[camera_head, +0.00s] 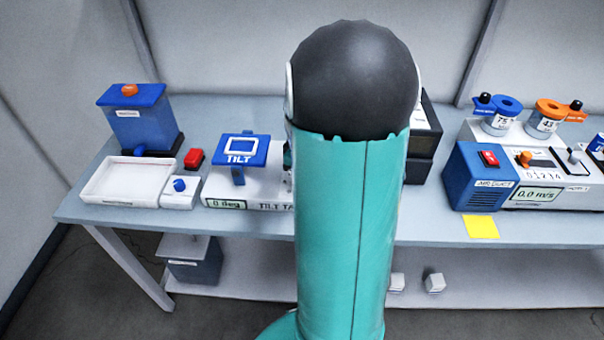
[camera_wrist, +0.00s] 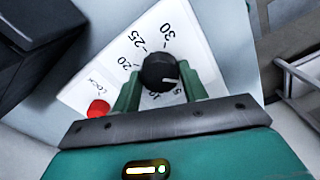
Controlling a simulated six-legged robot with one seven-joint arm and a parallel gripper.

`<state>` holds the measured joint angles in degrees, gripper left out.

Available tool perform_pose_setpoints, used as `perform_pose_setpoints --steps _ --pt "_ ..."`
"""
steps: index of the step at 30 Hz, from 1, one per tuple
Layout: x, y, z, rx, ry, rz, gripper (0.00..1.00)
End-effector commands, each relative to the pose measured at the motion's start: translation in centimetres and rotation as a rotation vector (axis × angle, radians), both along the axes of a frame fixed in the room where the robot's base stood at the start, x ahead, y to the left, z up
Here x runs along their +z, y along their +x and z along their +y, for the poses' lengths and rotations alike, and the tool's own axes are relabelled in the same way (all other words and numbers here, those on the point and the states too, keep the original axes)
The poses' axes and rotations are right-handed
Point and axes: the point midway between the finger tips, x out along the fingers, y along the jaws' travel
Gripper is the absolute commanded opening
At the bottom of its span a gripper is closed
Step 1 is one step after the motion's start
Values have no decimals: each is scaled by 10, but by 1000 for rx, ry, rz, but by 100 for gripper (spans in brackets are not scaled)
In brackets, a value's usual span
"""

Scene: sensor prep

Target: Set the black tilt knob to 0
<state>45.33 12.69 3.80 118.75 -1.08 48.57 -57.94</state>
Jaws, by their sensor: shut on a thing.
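The black tilt knob (camera_wrist: 158,72) sits on a white panel (camera_wrist: 185,35) in the wrist view, with a scale around it. The marks 30, 25 and 20 read clearly; those near 10 and 5 are partly hidden. A white line on the knob points right and slightly down in that picture. My gripper (camera_wrist: 161,88) is shut on the knob, one green finger on each side. A red button (camera_wrist: 98,108) is on the same panel. In the head view, the blue TILT platform (camera_head: 239,151) and the display (camera_head: 228,204), which seems to read 0 deg, show; my arm hides the knob.
Left of the tilt unit are a white tray (camera_head: 124,181), a blue tank (camera_head: 140,125), a red button block (camera_head: 194,158) and a blue-knob box (camera_head: 181,189). A blue and white air unit (camera_head: 480,180) and a yellow note (camera_head: 481,227) are at right.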

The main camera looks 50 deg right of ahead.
Motion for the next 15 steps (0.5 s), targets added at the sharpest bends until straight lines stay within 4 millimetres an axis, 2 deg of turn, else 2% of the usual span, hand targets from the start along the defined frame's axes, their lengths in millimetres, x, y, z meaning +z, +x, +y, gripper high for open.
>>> perform_pose_setpoints --steps 1,4,15 --pt "-1 -1 0 0 1 2 47" --pt "-1 -1 0 0 0 2 65" --pt "5 0 0 0 0 0 65"
